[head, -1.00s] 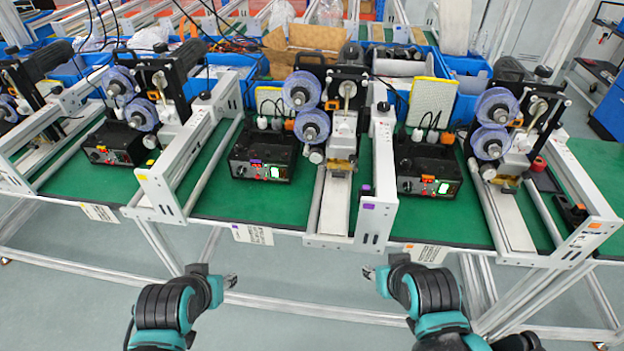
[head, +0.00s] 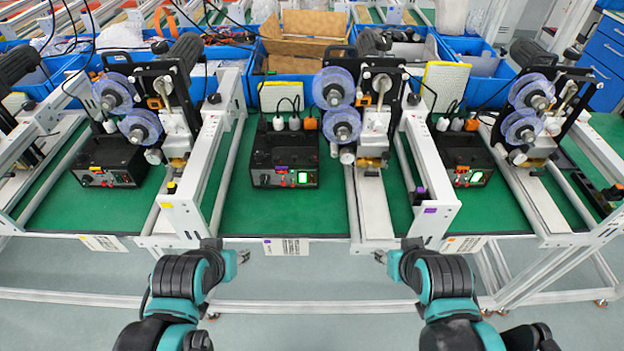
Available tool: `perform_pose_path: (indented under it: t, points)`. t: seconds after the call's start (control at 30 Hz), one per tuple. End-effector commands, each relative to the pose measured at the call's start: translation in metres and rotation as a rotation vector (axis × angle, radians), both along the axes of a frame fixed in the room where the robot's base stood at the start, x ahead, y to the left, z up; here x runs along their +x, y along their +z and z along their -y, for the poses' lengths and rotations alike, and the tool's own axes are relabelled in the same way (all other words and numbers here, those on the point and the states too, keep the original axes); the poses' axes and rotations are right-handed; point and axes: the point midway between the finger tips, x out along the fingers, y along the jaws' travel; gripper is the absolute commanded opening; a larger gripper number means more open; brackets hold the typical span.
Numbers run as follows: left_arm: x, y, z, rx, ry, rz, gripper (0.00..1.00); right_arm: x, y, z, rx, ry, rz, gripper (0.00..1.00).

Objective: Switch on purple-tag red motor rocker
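The purple-tag coder's black control box (head: 262,160) stands on the green bench mat near the middle of the head view. A small purple tag (head: 281,168) is on its front panel, with a dark knob at the left and a lit green display (head: 303,178) at the right. A small red rocker (head: 284,181) shows between them, too small to read its position. My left gripper (head: 243,257) is below and left of the box, in front of the bench edge. My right gripper (head: 380,257) is below and right of it. Both are apart from the box and look empty; their finger openings are unclear.
Similar boxes stand left (head: 108,160) and right (head: 465,160). White rail frames (head: 195,185) and the purple-tagged frame (head: 430,190) flank the middle box, with blue-roller coders (head: 340,105) beside them. Open green mat (head: 280,215) lies before the box.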

Motion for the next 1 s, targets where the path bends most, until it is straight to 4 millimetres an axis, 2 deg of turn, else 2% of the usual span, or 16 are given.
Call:
perform_pose_path:
  t: [0.03,0.1,0.13,1.0]
  points:
    - [0.0,0.0,0.0,0.0,0.0,0.0,0.4,0.0,0.0,0.0,0.0,0.0,0.0,0.24]
    - [0.0,0.0,0.0,0.0,0.0,0.0,0.4,0.0,0.0,0.0,0.0,0.0,0.0,0.06]
    - [0.0,0.0,0.0,0.0,0.0,0.0,0.4,0.0,0.0,0.0,0.0,0.0,0.0,0.0]
    - [0.0001,0.0001,0.0,0.0,0.0,0.0,0.4,0.0001,0.0001,0.0,0.0,0.0,0.0,0.0]
